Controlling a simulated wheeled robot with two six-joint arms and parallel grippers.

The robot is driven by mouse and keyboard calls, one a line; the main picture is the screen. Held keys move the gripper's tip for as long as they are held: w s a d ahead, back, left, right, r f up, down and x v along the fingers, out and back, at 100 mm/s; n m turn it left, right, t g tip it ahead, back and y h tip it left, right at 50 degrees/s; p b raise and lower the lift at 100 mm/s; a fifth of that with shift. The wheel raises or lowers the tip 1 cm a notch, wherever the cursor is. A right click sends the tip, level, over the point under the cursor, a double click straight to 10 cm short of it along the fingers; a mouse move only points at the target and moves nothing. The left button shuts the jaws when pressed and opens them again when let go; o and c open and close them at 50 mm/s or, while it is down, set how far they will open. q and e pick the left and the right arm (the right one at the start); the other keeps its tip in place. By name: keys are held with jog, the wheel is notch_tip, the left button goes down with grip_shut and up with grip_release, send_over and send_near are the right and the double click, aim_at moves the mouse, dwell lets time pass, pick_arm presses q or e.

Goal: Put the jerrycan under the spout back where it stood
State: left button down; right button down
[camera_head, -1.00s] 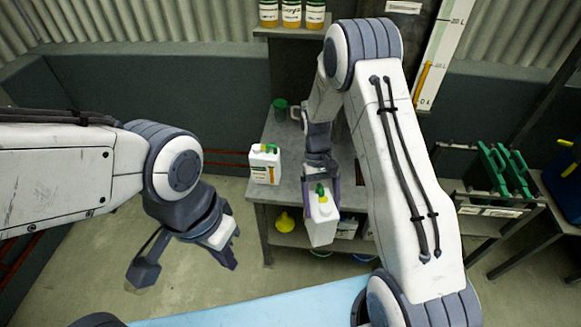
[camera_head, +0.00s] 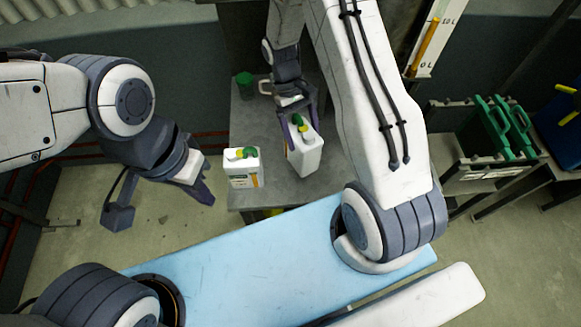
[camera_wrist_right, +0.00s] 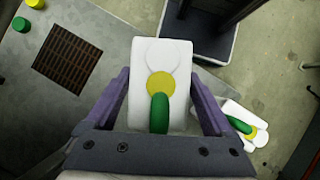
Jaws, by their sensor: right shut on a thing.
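A white jerrycan (camera_head: 305,155) with a yellow cap and green handle is in my right gripper (camera_head: 297,122). The same jerrycan (camera_wrist_right: 160,60) fills the middle of the right wrist view, between the two purple fingers. It is slightly tilted in the head view, at the grey table (camera_head: 281,188); I cannot tell whether its base touches the top. A second white jerrycan (camera_head: 243,172) with a label stands to its left near the table's front edge; it also shows in the right wrist view (camera_wrist_right: 236,110). My left gripper (camera_head: 162,207) is open and empty, left of the table. The spout is not clearly visible.
A dark grate (camera_wrist_right: 75,55) is set in the tabletop. A green cap-like object (camera_head: 244,84) stands at the back left of the table. Open floor lies left of the table.

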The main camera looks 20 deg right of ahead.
jog(key=s+d+r+n+t+h+b, duration=0.25)
jog(key=s+d+n+t+h, duration=0.3)
jog(key=n, duration=0.65)
jog(key=shift+n+g+y, duration=0.3)
jog(key=shift+g+y, duration=0.05)
jog(key=shift+g, duration=0.3)
jog(key=shift+w+a+f+p, duration=0.65)
jog(key=shift+w+a+f, duration=0.35)
jog(key=shift+a+f, duration=0.55)
jog(key=shift+w+a+f+p, duration=0.65)
jog(key=shift+w+a+f, duration=0.45)
jog(key=shift+f, duration=0.6)
jog(key=shift+w+a+f+p, duration=0.65)
jog(key=shift+w+a+f, duration=0.2)
jog(key=shift+a+f, duration=0.75)
jog(key=shift+f, duration=0.25)
jog(key=shift+f, duration=0.15)
grip_release()
